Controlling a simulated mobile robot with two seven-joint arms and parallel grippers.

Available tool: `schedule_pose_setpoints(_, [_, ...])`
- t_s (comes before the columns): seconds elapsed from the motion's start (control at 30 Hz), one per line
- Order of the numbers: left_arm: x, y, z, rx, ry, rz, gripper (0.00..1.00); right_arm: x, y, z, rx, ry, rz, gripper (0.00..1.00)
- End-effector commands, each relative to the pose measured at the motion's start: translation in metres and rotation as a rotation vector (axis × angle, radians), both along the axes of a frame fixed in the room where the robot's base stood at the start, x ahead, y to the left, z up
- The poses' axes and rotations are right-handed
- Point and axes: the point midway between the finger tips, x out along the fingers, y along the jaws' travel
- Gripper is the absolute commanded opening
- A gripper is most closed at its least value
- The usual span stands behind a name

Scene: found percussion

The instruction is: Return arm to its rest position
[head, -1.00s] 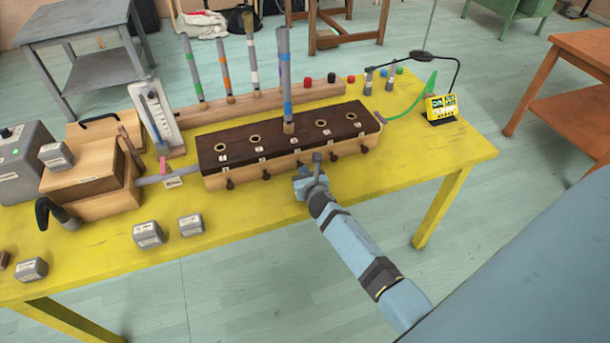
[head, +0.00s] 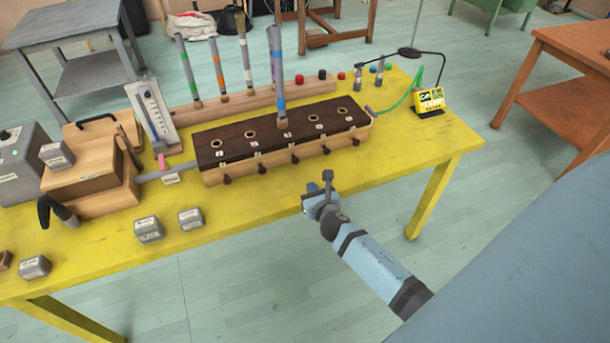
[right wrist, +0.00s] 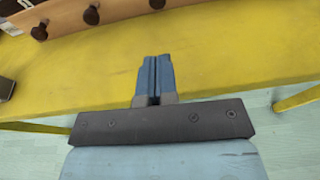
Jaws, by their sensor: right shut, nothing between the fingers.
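My right gripper (head: 308,200) is at the near edge of the yellow table (head: 250,213), in front of the dark-topped wooden box (head: 235,142) and apart from it. In the right wrist view the gripper (right wrist: 156,62) has its two blue fingers together with nothing between them. The box's front, with its dark knobs (right wrist: 91,15), shows at the top left of that view. A grey tube with coloured bands (head: 278,75) stands upright in the middle hole of the box. My left gripper is not in view.
More banded tubes (head: 217,68) stand in a wooden rack behind the box. Grey labelled blocks (head: 149,229) sit at the front left. A yellow tuner-like device (head: 429,100) stands at the right end. Floor (head: 480,215) is clear beyond the near edge.

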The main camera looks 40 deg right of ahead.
Motion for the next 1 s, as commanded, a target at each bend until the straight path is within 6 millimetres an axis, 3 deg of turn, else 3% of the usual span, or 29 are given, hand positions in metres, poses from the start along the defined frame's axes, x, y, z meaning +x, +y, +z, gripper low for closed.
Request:
schedule_pose_setpoints(0.2, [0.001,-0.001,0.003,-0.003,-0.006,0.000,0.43,-0.020,0.006,0.005,-0.001,0.000,0.001,0.00])
schedule_pose_setpoints(0.43, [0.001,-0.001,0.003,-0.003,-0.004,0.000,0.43,-0.022,0.007,0.006,0.003,-0.001,0.000,0.00])
schedule_pose_setpoints(0.57, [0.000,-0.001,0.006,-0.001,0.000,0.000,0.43,-0.031,0.013,0.008,0.119,-0.011,-0.015,0.00])
schedule_pose_setpoints(0.67, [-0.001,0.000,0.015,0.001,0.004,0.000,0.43,-0.049,0.029,0.010,0.379,-0.031,-0.059,0.00])
schedule_pose_setpoints(0.87, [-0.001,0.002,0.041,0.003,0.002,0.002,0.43,-0.106,0.075,0.017,1.172,-0.055,-0.260,0.00])
schedule_pose_setpoints(1.0, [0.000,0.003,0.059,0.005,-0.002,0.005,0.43,-0.148,0.110,0.028,1.732,-0.041,-0.483,0.00])
